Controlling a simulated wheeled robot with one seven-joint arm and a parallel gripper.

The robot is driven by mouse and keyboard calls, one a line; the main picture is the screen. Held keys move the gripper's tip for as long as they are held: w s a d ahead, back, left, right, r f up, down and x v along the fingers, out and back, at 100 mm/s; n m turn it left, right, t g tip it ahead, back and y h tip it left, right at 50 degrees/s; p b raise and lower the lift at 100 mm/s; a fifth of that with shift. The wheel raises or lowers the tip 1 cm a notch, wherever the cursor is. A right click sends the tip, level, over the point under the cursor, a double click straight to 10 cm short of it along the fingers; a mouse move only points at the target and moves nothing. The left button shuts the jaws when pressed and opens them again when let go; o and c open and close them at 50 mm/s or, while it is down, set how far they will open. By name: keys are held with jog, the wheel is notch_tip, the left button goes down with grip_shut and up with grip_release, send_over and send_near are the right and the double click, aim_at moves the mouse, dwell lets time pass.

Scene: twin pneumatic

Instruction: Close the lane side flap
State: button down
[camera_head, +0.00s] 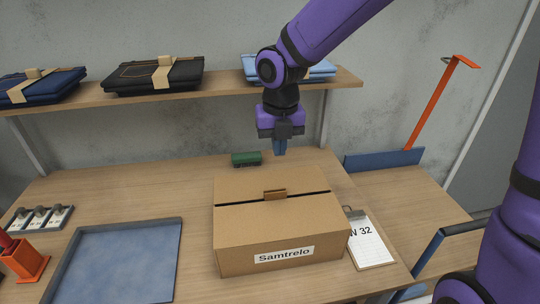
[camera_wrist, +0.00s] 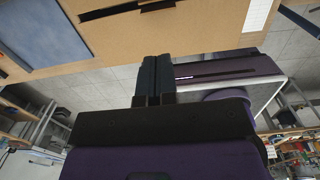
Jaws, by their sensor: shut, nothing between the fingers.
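A cardboard box (camera_head: 280,250) labelled "Samtrelo" sits on the wooden bench. Its two top panels lie about flat, with a dark gap between them and a small brown tab (camera_head: 275,194) across the gap. I cannot tell which panel is the lane side flap. My gripper (camera_head: 280,148) points down above the bench, behind the box's far edge, shut and empty, apparently not touching the box. In the wrist view my shut fingers (camera_wrist: 157,62) show in front of the box's cardboard (camera_wrist: 200,25), with the tab (camera_wrist: 157,6) near the top edge.
A green object (camera_head: 246,159) lies behind the box. A clipboard (camera_head: 371,241) is at its right and a blue tray (camera_head: 120,262) at its left. A shelf (camera_head: 222,83) with folded clothes runs behind.

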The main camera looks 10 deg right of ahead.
aim_at(277, 192)
jog(key=f, duration=1.2)
jog(key=shift+w+f, duration=0.15)
jog(key=shift+w, duration=0.1)
